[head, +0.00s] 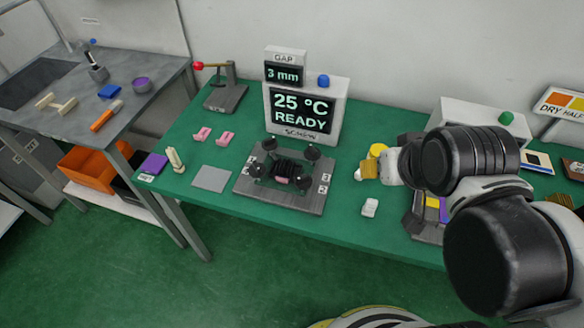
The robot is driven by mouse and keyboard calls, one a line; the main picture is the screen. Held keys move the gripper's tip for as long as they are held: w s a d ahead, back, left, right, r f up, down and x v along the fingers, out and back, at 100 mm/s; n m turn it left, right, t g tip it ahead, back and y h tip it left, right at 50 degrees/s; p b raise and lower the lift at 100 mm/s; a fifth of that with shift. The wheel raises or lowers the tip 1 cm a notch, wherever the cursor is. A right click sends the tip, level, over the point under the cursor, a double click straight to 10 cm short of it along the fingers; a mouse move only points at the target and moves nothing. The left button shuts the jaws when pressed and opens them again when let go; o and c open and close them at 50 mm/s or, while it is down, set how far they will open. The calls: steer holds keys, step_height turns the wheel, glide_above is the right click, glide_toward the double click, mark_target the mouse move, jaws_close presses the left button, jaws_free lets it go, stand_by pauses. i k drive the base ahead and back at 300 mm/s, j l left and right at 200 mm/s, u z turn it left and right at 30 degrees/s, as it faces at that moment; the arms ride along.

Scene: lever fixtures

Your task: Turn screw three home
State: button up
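The screw fixture (303,205) is a grey plate on the green bench, below the display. It carries several dark round knobs, one at the back right (312,153), one at the front right (304,182) and one at the front left (256,169). A black ribbed part with a pink piece lies between them. White number tags sit along its edges; the digits are too small to read surely, so I cannot tell which knob is screw three. My gripper (371,168) is to the right of the fixture, apart from it. Its fingers are too small to judge.
Pink pieces (202,134), a grey pad (211,179) and a lever stand (226,95) lie left. A small white block (370,207) lies right of the fixture.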

mark_target(316, 154)
steer(key=j+z, duration=0.35)
steer(key=j, duration=0.4)
steer(key=k+j+z, duration=0.1)
steer(key=j+z, duration=0.2)
steer(key=j, duration=0.4)
